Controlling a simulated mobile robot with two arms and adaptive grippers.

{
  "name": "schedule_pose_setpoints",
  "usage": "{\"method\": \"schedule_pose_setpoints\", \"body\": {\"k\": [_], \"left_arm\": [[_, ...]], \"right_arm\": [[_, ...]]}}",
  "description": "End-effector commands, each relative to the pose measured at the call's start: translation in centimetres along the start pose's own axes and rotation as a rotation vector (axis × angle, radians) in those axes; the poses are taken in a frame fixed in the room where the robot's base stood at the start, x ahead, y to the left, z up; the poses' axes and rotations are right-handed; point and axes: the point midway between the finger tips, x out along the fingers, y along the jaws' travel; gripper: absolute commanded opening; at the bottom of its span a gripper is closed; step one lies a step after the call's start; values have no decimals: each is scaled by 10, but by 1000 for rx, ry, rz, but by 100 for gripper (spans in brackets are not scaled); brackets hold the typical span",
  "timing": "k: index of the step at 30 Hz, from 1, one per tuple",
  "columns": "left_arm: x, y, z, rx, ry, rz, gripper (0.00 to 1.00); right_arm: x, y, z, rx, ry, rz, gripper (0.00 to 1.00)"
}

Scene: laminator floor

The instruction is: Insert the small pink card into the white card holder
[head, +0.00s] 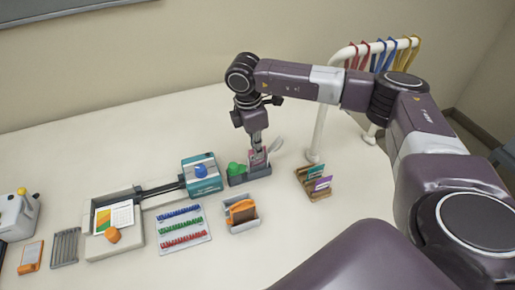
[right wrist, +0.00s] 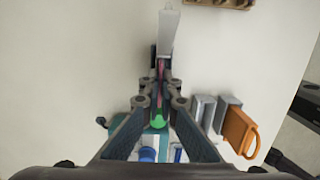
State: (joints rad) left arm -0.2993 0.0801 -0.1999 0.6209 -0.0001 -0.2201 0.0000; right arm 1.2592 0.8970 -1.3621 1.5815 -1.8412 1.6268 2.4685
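My right gripper (head: 257,150) points down at the small pink card (head: 258,159), at a dark grey stand (head: 258,172) with a green knob (head: 237,169). In the right wrist view the fingertips (right wrist: 161,75) close in on the pink card (right wrist: 161,68), seen edge-on between them. The white card holder (head: 276,145) seems to be the pale slanted piece just right of the card. In the right wrist view it (right wrist: 168,32) stands just beyond the fingertips. Whether card and holder touch is hard to tell. My left gripper is not in view.
A wooden rack (head: 316,195) with green and purple cards stands to the right. A teal machine (head: 203,183) with a blue knob is to the left. An orange-handled item in a grey tray (head: 244,226) lies in front. A white post (head: 318,135) stands behind the rack.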

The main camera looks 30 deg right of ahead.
Motion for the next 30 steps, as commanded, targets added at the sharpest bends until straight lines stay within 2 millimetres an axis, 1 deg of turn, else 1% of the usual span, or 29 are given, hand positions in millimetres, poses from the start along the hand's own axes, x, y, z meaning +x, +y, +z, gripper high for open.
{"method": "schedule_pose_setpoints", "body": {"k": [1, 7, 30], "left_arm": [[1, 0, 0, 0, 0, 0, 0], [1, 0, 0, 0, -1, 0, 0], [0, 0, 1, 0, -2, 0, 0]], "right_arm": [[9, -6, -1, -5, -5, -17, 3], [9, -6, -1, -5, -4, -18, 25], [3, -4, -1, -3, -2, -10, 25]]}}
